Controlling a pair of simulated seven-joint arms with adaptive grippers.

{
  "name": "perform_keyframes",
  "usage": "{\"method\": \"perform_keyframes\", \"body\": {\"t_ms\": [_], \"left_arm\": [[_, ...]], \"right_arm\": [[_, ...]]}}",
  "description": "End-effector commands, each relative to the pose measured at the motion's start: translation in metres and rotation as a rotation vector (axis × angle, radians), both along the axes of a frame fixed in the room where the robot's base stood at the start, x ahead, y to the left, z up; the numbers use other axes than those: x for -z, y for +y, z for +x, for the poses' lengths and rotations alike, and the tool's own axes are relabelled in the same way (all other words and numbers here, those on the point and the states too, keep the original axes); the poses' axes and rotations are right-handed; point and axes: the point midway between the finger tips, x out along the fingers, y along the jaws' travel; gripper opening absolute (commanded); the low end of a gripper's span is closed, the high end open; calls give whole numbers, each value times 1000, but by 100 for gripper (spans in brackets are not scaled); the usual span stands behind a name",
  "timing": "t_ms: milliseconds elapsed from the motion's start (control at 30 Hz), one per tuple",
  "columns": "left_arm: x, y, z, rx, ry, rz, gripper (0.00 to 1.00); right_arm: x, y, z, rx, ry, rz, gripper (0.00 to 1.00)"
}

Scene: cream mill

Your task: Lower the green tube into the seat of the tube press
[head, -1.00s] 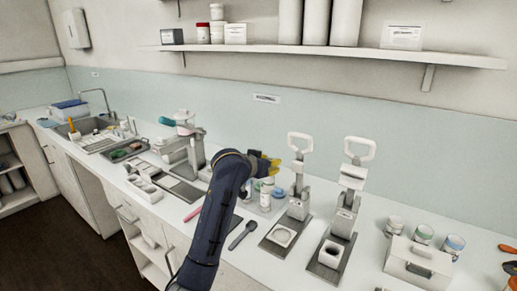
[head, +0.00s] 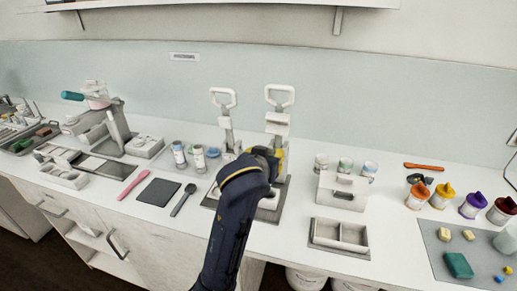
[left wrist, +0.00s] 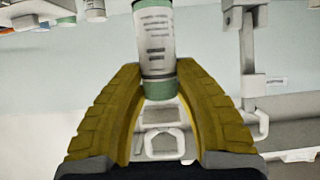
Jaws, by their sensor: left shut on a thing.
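My left gripper (head: 272,156) is in front of the right-hand of two lever presses. In the left wrist view its yellow fingers (left wrist: 160,100) are shut on the green tube (left wrist: 156,45), which has a white printed label and green ends. The tube is hidden in the head view. The right-hand press (head: 279,98) has a white loop handle raised. Its seat block (head: 270,201) is mostly covered by my arm, so I cannot tell how the tube lies over it. My right gripper is out of view.
The second press (head: 223,98) stands close on the left. Several small jars (head: 198,157) are left of it. A dark spoon (head: 183,200) lies on the counter at left.

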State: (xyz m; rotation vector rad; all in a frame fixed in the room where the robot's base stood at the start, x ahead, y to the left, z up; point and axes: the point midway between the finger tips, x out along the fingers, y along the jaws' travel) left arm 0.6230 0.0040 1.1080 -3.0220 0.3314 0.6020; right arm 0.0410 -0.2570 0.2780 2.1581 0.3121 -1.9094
Motion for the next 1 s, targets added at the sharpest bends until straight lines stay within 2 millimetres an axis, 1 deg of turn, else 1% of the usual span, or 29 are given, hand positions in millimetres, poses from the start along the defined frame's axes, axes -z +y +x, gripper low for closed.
{"method": "perform_keyframes", "body": {"t_ms": [167,500,700,1000], "left_arm": [[4,-4,-5,0,1,1,0],[25,-4,-4,0,0,2,0],[34,-4,-4,1,1,1,0],[38,-4,-4,1,0,0,0]], "right_arm": [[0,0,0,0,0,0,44],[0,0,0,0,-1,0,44],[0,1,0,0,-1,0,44],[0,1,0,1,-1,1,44]]}}
